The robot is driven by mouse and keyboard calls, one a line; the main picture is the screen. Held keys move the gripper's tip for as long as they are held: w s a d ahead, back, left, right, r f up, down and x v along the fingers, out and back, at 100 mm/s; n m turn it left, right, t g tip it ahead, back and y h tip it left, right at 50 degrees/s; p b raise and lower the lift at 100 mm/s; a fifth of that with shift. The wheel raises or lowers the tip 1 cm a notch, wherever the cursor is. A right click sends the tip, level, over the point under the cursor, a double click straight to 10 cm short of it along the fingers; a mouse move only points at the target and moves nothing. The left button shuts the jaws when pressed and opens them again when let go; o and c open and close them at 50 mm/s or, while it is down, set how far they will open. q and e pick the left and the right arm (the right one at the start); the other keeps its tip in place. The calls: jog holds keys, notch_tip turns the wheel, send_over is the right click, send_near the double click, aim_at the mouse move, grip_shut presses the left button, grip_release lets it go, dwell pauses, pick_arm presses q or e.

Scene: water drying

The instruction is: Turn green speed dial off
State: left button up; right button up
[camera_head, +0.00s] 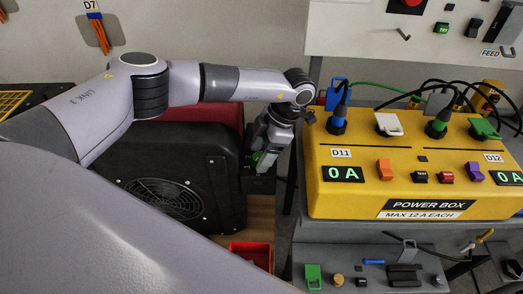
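My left arm reaches in from the left, and its gripper (268,157) points down at a small black control box on the right side of a black blower (178,185). A bit of green, which looks like the green speed dial (257,156), shows at the fingertips on this box. The fingers cover most of the dial, so its setting is hidden. I cannot tell whether the fingers are closed on it or only beside it. My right gripper is not in view.
A yellow power box (330,201) with plugs and coloured switches stands to the right; both its displays read 0 A. A grey panel with small parts lies below it. A red bin (252,254) is at the bottom centre. Cables (385,86) run behind the power box.

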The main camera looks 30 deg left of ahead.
pick_arm(q)
jog(key=c, duration=0.9)
jog(key=shift+c, duration=0.2)
jog(key=shift+n, duration=0.3)
jog(key=shift+n+g+h+b, duration=0.35)
jog(key=shift+n+h, duration=0.15)
jog(key=shift+n, duration=0.7)
jog(key=shift+w+a+r+n+g+h, duration=0.1)
jog(key=shift+n+g+h, duration=0.25)
jog(key=shift+n, duration=1.05)
jog(key=o, duration=1.1)
jog(key=shift+c, duration=0.2)
